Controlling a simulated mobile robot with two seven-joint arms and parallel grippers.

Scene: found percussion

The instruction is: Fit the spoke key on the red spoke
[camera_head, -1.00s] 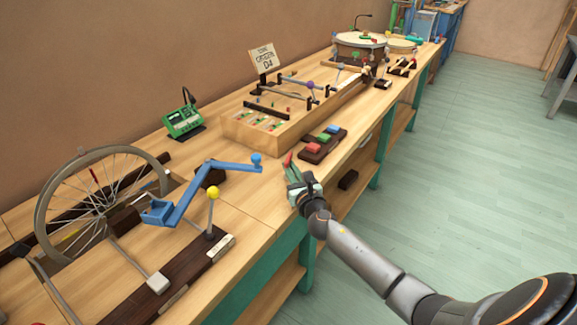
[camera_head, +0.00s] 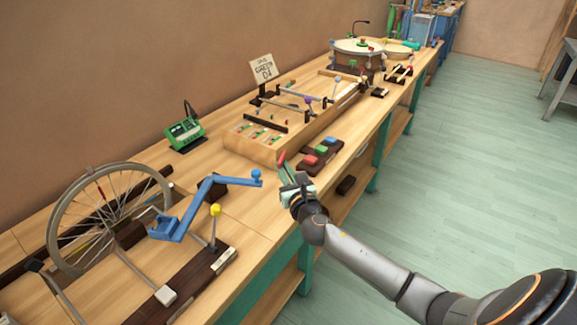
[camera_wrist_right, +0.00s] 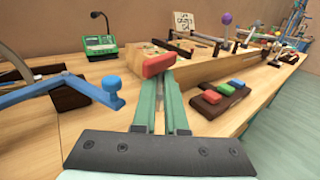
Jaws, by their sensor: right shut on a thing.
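The spoked wheel (camera_head: 64,226) stands at the left of the bench. A small red mark shows among its thin spokes (camera_head: 101,192). My right gripper (camera_head: 283,166) is at the bench's front edge, right of the wheel and well apart from it. In the right wrist view its two green fingers (camera_wrist_right: 160,82) are shut on a red-ended piece (camera_wrist_right: 158,64), which I take to be the spoke key. The red end sticks out at the fingertips; the rest is hidden between them. My left gripper is not in view.
A blue crank arm (camera_head: 190,209) and a yellow-topped lever (camera_head: 215,211) stand between gripper and wheel. A dark stand (camera_head: 313,171) with red, green and blue blocks is right of the gripper. A green meter (camera_head: 184,131) sits behind. Bare bench top lies left of the gripper.

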